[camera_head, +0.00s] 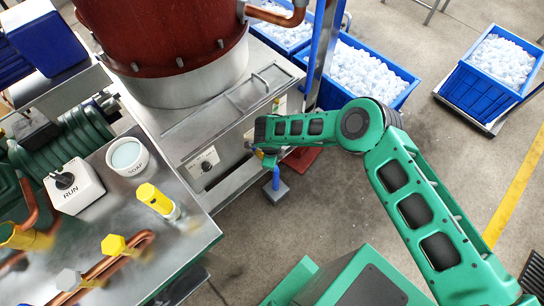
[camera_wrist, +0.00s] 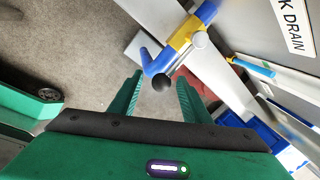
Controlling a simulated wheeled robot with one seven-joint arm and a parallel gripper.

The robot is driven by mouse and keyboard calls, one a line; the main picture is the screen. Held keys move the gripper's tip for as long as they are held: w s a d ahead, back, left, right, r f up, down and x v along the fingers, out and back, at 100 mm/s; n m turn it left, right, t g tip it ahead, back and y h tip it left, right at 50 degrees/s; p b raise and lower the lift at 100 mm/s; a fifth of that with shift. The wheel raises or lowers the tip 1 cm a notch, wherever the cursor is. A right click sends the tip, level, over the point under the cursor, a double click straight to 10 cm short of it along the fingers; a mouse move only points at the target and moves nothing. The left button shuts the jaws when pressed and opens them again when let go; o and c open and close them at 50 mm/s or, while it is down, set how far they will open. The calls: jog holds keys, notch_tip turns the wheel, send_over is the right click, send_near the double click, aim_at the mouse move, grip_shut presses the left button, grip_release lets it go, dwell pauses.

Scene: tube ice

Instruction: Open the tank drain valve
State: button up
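The drain valve (camera_wrist: 181,39) has a yellow body with blue pipe ends and sits at upper centre in the wrist view, beside a plate lettered "K DRAIN" (camera_wrist: 292,25). A black ball knob (camera_wrist: 161,83) shows just below the valve, apparently on its lever. My gripper (camera_wrist: 160,90) is open. Its two green fingers lie either side of the knob in the picture; I cannot tell whether either touches it. In the head view my gripper (camera_head: 262,139) is at the front of the steel tank (camera_head: 226,122), largely hiding the valve. A blue pipe (camera_head: 276,180) hangs below.
Blue crates of ice (camera_head: 399,97) stand behind the tank, and another crate (camera_head: 486,92) stands at the right. A steel bench (camera_head: 182,238) with a RUN switch (camera_head: 74,187) and a white cup (camera_head: 127,157) is at the left.

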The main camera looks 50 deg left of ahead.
jog(key=shift+w, duration=0.15)
notch_tip(320, 180, up, 10)
jog(key=s+d, duration=0.1)
jog(key=shift+s+r, duration=0.25)
jog(key=shift+s, duration=0.15)
jog(key=shift+d, duration=0.1)
